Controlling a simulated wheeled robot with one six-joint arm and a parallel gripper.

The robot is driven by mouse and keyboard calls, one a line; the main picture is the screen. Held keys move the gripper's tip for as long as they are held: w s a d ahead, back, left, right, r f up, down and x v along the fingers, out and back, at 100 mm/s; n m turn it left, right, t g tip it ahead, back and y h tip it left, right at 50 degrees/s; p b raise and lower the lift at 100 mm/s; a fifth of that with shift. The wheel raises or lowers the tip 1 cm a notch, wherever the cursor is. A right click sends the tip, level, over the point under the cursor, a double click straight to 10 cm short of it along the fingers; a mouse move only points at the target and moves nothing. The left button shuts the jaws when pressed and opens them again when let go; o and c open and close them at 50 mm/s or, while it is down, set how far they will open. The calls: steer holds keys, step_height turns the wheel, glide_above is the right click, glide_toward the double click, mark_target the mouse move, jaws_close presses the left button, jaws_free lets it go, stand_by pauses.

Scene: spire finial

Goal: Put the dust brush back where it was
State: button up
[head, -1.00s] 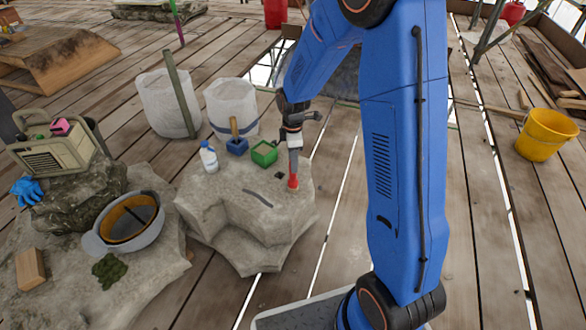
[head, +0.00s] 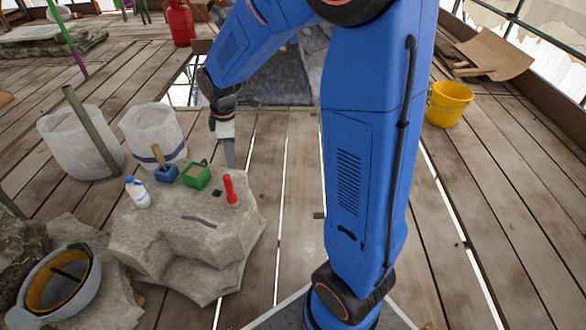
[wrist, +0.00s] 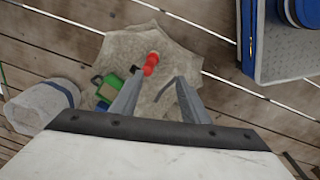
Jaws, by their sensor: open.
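A red upright tool (head: 231,190) stands on the pale stone block (head: 185,245). It also shows in the wrist view (wrist: 151,63), just beyond and between my finger tips. A blue piece with a wooden handle (head: 165,172) stands at the block's back edge. I cannot tell for certain which of these is the dust brush. My gripper (head: 229,163) is open and empty, above and behind the red tool, apart from it. In the wrist view the fingers of my gripper (wrist: 157,82) are spread with stone showing between them.
A green open box (head: 197,176) and a white bottle (head: 138,192) stand on the block. White buckets (head: 80,145) stand behind. A grey helmet-like bowl (head: 60,290) lies at left. A yellow bucket (head: 449,104) stands at right. The plank floor right of the block is clear.

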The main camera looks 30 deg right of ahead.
steer(key=s+d+r+m+t, duration=0.1)
steer(key=s+r+m, duration=0.3)
steer(key=s, duration=0.5)
steer(key=s+d+r+m+t, duration=0.1)
steer(key=s+r+m, duration=0.3)
steer(key=s, duration=0.6)
steer(key=s+d+r+m+t, duration=0.2)
steer(key=s+d+r+m, duration=0.1)
steer(key=s, duration=0.6)
steer(key=shift+s+r+m, duration=0.15)
steer(key=shift+r+m, duration=0.7)
steer(key=shift+m, duration=0.25)
